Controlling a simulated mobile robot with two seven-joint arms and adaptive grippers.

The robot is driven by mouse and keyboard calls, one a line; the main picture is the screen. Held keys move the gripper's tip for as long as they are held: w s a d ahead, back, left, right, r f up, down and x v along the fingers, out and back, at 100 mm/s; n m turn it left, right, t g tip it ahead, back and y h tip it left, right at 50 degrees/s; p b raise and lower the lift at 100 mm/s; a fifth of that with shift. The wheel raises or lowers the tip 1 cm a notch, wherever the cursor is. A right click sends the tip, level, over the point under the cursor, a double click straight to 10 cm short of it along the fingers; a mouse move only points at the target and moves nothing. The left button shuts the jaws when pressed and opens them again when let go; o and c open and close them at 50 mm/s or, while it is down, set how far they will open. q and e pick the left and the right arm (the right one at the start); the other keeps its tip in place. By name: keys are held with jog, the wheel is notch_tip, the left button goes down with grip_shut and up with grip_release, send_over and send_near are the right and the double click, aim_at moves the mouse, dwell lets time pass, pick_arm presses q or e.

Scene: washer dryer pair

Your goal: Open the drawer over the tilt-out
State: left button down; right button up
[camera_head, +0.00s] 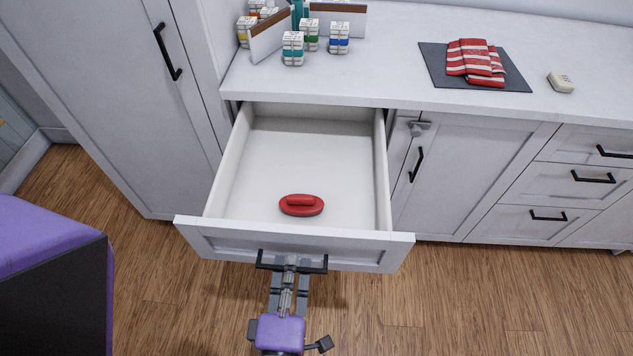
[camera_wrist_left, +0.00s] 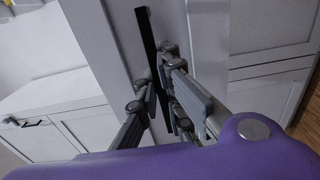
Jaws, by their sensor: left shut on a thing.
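The white drawer (camera_head: 293,243) under the counter is pulled far out, and its inside shows from above. A red oval object (camera_head: 301,205) lies on its floor. My left gripper (camera_head: 290,264) is shut on the drawer's black bar handle (camera_head: 264,264) at the middle of the drawer front. In the left wrist view the fingers (camera_wrist_left: 160,95) close around the dark handle (camera_wrist_left: 146,35). The tilt-out front below is hidden by the open drawer. My right gripper is not in view.
The white counter (camera_head: 385,80) holds several small labelled boxes (camera_head: 292,48), a dark mat (camera_head: 440,75) with a red striped cloth (camera_head: 475,62), and a small pale block (camera_head: 561,82). A tall cabinet (camera_head: 110,90) stands left; a cabinet door (camera_head: 465,175) is right. Wooden floor is clear at right.

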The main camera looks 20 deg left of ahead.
pick_arm(q)
jog(key=shift+s, duration=0.2)
jog(key=c, duration=1.9)
grip_release()
